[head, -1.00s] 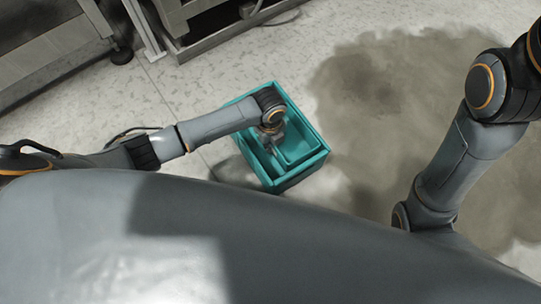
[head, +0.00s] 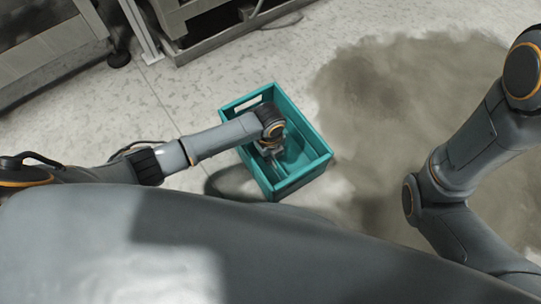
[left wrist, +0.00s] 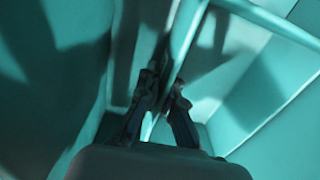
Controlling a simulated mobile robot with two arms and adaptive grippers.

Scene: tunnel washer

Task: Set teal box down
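A teal open-topped crate (head: 318,165) stands on the floor at the middle of the head view, with a slot in its far-left wall. My left gripper (head: 272,152) reaches down inside its outline from the left. In the left wrist view, two dark fingers (left wrist: 163,95) straddle a thin teal rim (left wrist: 186,32), with teal walls on both sides. This rim seems to belong to a smaller teal box inside the crate, hard to make out in the head view. I cannot tell whether the fingers press on it. My right gripper is hidden; only its arm shows.
A wide, dark wet-looking patch (head: 410,100) covers the floor right of the crate. Metal machine frames (head: 190,30) stand at the upper left. Pale tiled floor (head: 180,95) is clear between them and the crate.

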